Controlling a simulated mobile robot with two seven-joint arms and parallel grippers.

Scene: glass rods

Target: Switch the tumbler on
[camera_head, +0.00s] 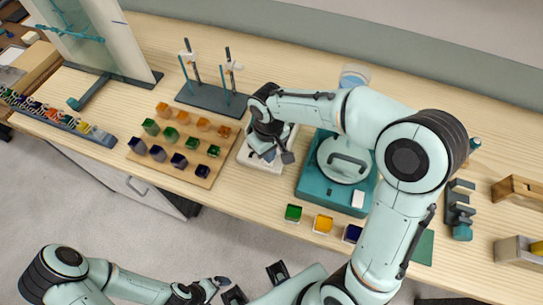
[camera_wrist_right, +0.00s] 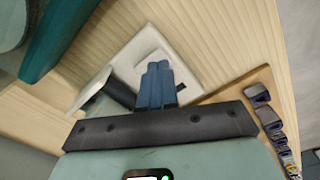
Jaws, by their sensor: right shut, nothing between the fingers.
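My right gripper (camera_head: 272,155) is shut with nothing between its fingers. It is over a small white device (camera_head: 246,158) that it partly hides. In the right wrist view the blue fingers (camera_wrist_right: 158,68) are together in front of this device (camera_wrist_right: 186,84), which has a pale raised part and a dark cylinder (camera_wrist_right: 122,92) with a white end. I cannot tell whether the fingertips touch it. The device looks like the tumbler, but its switch is not clear. My left gripper (camera_head: 222,284) is low in the head view, away from the bench; its jaws are unclear.
Right of the device stands a teal machine (camera_head: 310,182) with a round, handled lid. A wooden board (camera_head: 137,158) with coloured blocks lies to the left. A rod stand (camera_head: 207,97) is behind. Several coloured cubes (camera_head: 322,224) line the front edge.

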